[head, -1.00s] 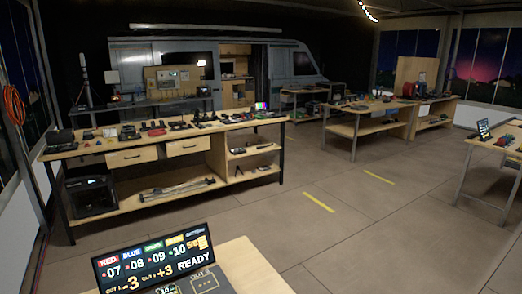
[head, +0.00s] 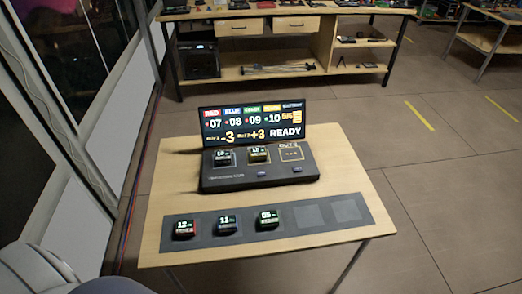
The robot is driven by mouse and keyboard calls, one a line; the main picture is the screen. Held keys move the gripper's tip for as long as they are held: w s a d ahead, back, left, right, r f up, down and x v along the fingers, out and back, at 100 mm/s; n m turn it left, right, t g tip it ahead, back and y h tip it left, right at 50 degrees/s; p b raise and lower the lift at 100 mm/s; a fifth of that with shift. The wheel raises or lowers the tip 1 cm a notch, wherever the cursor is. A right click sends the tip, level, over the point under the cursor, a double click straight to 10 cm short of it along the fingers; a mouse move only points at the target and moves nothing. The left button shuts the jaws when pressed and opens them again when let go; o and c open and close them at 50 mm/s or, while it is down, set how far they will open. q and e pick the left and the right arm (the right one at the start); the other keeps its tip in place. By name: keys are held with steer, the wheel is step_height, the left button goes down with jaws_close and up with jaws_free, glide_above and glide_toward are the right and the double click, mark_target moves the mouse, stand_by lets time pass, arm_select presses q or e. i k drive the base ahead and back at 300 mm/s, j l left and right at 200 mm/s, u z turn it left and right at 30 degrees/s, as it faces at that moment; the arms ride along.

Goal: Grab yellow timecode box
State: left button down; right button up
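A small table (head: 180,165) stands in front of me. On a dark strip (head: 286,233) along its near side sit several small dark boxes with lit displays: a left box (head: 184,228), a middle box (head: 227,224) and a right box (head: 267,218). Two similar boxes, a left one (head: 224,156) and a right one (head: 258,154), sit on a black console (head: 225,183). The boxes' colour marks are too small to tell surely which is yellow. Neither of my grippers is in view.
A screen (head: 252,124) behind the console shows red, blue, green and yellow headings and READY. Two pale squares at the strip's right end are bare. A long workbench (head: 290,10) stands beyond. Open floor (head: 420,190) lies to the right.

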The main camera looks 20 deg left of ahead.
mark_target(259, 153)
steer(key=k+l+u, duration=0.15)
steer(key=u, duration=0.2)
steer(key=k+l+u, duration=0.15)
steer(key=u, duration=0.2)
steer(key=k+l+u, duration=0.2)
steer(key=u, duration=0.15)
